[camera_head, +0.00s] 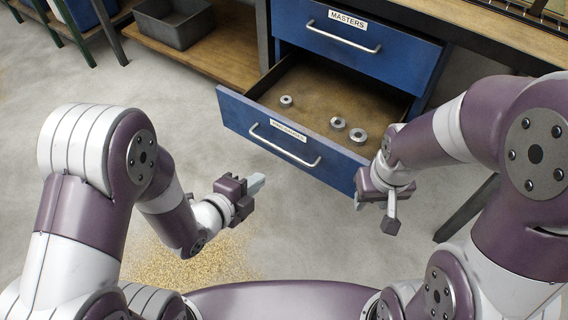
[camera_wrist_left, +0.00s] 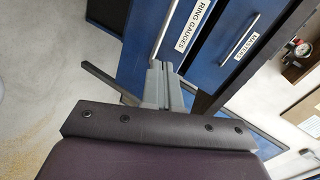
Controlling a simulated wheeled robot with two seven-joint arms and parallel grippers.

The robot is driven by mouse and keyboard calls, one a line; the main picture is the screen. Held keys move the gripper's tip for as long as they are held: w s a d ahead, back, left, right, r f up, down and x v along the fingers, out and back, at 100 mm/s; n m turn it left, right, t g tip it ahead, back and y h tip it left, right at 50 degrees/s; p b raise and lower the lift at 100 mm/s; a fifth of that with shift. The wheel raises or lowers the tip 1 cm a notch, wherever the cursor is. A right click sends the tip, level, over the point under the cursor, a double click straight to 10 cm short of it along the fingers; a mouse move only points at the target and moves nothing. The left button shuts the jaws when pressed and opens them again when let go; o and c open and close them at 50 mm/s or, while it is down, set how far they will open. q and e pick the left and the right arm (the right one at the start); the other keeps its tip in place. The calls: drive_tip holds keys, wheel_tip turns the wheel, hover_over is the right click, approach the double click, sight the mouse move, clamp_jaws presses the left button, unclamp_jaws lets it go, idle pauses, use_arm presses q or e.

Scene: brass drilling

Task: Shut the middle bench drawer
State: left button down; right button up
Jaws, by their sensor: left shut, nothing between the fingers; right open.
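The middle bench drawer (camera_head: 285,138) is blue, with a bar handle and a label that reads RING GAUGES in the left wrist view (camera_wrist_left: 185,50). It stands pulled well out and holds three metal rings (camera_head: 338,123). My left gripper (camera_head: 258,183) is shut and empty, in front of the drawer and below its handle, with floor showing between them in the head view. In the left wrist view its fingers (camera_wrist_left: 163,85) overlap the drawer front; contact cannot be told. My right gripper (camera_head: 376,204) is open and empty by the drawer front's right end.
The MASTERS drawer (camera_head: 360,40) above is shut. A grey bin (camera_head: 175,22) sits on a low wooden shelf (camera_head: 220,52) at the left. A dark bench leg (camera_head: 465,208) stands at the right. Yellow shavings (camera_head: 195,258) lie on the otherwise clear floor at the left.

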use_arm(q)
wheel_tip(320, 180, up, 2)
drive_tip(key=m+t, duration=0.1)
drive_tip(key=m, duration=0.1)
drive_tip(key=b, duration=0.4)
approach(299, 134)
drive_tip(key=shift+h, duration=0.4)
drive_tip(key=x, duration=0.2)
drive_tip(key=f+x, duration=0.1)
drive_tip(key=x, duration=0.2)
drive_tip(key=shift+a+f, duration=0.1)
drive_tip(key=shift+a, duration=0.1)
drive_tip(key=shift+w+d, duration=0.45)
drive_tip(key=shift+w, duration=0.2)
